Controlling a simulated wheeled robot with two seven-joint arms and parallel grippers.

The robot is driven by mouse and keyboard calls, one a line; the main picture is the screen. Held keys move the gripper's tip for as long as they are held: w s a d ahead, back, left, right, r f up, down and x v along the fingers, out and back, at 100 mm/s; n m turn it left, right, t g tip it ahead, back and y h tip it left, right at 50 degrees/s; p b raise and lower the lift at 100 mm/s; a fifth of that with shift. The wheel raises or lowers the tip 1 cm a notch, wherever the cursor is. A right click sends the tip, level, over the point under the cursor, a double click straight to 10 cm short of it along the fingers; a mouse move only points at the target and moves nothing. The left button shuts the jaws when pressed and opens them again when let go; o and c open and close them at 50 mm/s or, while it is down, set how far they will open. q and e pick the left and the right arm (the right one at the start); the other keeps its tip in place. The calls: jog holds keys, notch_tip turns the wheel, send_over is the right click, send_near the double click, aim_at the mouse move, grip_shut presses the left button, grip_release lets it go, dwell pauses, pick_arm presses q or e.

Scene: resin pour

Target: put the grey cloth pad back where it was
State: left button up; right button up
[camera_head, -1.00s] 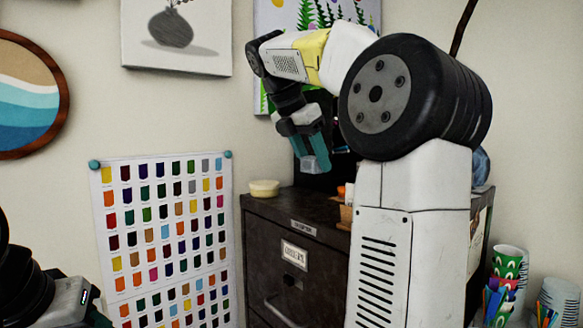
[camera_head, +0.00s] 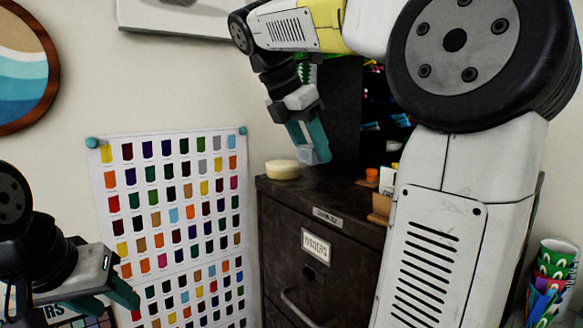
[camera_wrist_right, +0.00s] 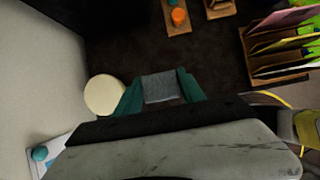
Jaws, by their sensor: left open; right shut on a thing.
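The grey cloth pad (camera_head: 307,156) is a small, pale grey piece between the teal fingertips of my right gripper (camera_head: 314,148). The right gripper is shut on it, above the dark cabinet top (camera_head: 325,198). In the right wrist view the pad (camera_wrist_right: 162,87) spans the gap between the fingers (camera_wrist_right: 160,92), with the dark top below it. My left gripper (camera_head: 120,294) is open at the lower left, in front of the colour chart, with nothing seen in it.
A round cream-coloured tub (camera_head: 282,170) stands on the cabinet top, left of the pad. An orange-topped jar (camera_head: 372,174) and a wooden holder (camera_head: 381,205) stand to the right. Bare dark surface lies between them. A file rack (camera_wrist_right: 275,52) shows in the wrist view.

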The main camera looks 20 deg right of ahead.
send_over(318, 170)
jog(key=a, duration=0.2)
jog(key=shift+s+d+f, duration=0.1)
jog(key=shift+s+f, duration=0.05)
jog(key=shift+f, duration=0.35)
jog(key=shift+s+d+f, duration=0.1)
jog(key=shift+s+f, duration=0.05)
jog(key=shift+f, duration=0.3)
jog(key=shift+w+d+f, duration=0.15)
jog(key=shift+w, duration=0.2)
jog(key=shift+s+f, duration=0.1)
jog(key=shift+f, duration=1.5)
jog(key=shift+f, duration=0.1)
jog(key=o, duration=1.3)
jog(key=shift+f, duration=0.15)
